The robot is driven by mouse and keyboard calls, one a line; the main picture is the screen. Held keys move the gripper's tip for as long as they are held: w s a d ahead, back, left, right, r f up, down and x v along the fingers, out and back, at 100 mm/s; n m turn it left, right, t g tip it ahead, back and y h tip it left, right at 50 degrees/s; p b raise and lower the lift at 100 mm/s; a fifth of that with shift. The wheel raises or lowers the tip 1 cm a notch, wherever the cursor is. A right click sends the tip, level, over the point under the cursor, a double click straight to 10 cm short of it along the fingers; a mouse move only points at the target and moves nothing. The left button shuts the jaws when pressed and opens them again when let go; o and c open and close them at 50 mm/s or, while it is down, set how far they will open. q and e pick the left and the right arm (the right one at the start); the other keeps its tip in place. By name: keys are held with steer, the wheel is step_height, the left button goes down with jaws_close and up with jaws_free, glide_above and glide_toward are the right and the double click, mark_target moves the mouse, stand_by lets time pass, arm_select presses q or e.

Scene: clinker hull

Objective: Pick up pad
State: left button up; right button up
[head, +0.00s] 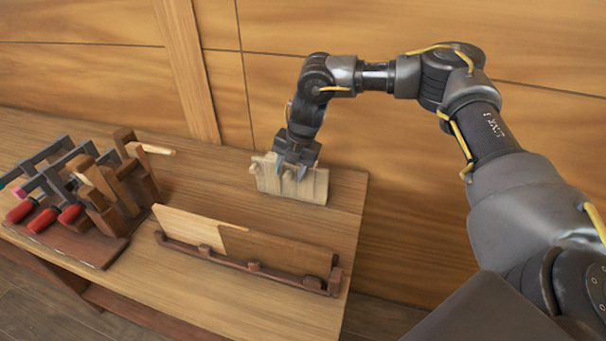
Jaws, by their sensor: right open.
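My right gripper (292,174) points down at a pale wooden block or holder (312,188) near the back right of the bench. The gripper is open, and its fingers overlap the top of this holder in the picture. Small pale knobs or pieces show at the holder's upper left and between the fingers. One of them may be the pad, but it is too small and too covered by the gripper to tell. I cannot tell whether the fingers touch anything. My left gripper is not in view.
A long dark rack (213,252) holding a plank, part pale and part dark, lies across the front of the bench (220,190). At the left, a dark stand (92,248) carries several red-handled clamps (42,220) and wooden clamps. A wood-panelled wall (400,190) rises behind.

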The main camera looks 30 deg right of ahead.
steer(key=shift+x, duration=1.2)
jaws_close()
steer(key=shift+r, duration=0.1)
steer(key=shift+s+a+r+b, duration=0.1)
steer(key=shift+a+r+b, duration=0.15)
steer(key=shift+b, duration=0.25)
step_height(320, 180, up, 11)
steer(key=b, duration=0.2)
steer(key=s+a+b, duration=0.5)
steer(key=s+a, duration=0.8)
steer(key=a, duration=0.1)
steer(key=shift+a, duration=0.25)
